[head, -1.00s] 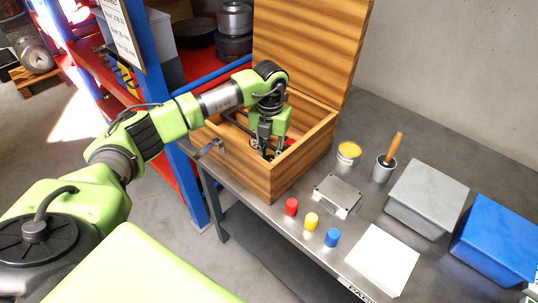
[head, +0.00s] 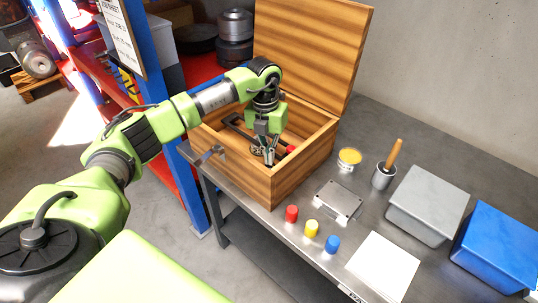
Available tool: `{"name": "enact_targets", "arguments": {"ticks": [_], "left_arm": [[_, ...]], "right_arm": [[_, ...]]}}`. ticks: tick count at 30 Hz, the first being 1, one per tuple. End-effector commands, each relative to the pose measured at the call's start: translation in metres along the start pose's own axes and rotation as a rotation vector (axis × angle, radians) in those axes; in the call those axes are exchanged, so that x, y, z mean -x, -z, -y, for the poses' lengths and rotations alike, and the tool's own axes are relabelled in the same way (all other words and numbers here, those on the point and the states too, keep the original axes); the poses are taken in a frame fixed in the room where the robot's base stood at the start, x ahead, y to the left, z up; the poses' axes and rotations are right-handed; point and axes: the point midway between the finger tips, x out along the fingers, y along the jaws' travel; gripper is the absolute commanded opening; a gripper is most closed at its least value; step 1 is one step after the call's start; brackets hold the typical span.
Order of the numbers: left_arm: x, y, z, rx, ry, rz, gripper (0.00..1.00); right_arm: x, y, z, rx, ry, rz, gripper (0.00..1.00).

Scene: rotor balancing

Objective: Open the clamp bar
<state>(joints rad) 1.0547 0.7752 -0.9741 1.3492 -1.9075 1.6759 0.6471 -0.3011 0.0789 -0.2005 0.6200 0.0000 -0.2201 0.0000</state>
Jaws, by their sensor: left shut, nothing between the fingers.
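The wooden box (head: 236,164) stands on the metal bench with its lid (head: 308,55) raised. Inside it, a dark bar (head: 236,122) that looks like the clamp bar runs near the left inner wall; my gripper hides part of it. I cannot tell how it is fastened or whether it touches my fingers. My left gripper (head: 270,160) points down into the box, shut and empty. A round dark part (head: 256,150) and a red piece (head: 291,150) show beside the fingers, partly hidden. My right gripper is not in view.
On the bench are red (head: 292,213), yellow (head: 311,228) and blue (head: 332,244) cylinders, a metal plate (head: 338,199), a yellow-topped tin (head: 349,158), a cup with a wooden-handled tool (head: 383,177), a grey bin (head: 428,205), a blue bin (head: 498,248) and a white sheet (head: 383,262).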

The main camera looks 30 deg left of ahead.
Motion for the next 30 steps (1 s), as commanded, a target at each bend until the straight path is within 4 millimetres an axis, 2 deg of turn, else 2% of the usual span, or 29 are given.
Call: {"name": "enact_targets", "arguments": {"ticks": [14, 15, 19, 30], "left_arm": [[-0.0014, 0.0008, 0.0003, -0.001, 0.0, -0.003, 0.0], [-0.0014, 0.0008, 0.0003, -0.001, 0.0, -0.003, 0.04], [-0.0015, 0.0009, 0.0003, -0.001, 0.0, -0.003, 0.37], [0.0005, 0.0006, 0.0004, -0.001, 0.0, -0.002, 0.38]], "right_arm": [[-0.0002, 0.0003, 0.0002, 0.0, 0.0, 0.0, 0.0], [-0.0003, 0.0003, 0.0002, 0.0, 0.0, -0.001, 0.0], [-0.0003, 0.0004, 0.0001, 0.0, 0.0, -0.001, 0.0], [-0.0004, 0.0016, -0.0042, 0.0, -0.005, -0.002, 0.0]]}}
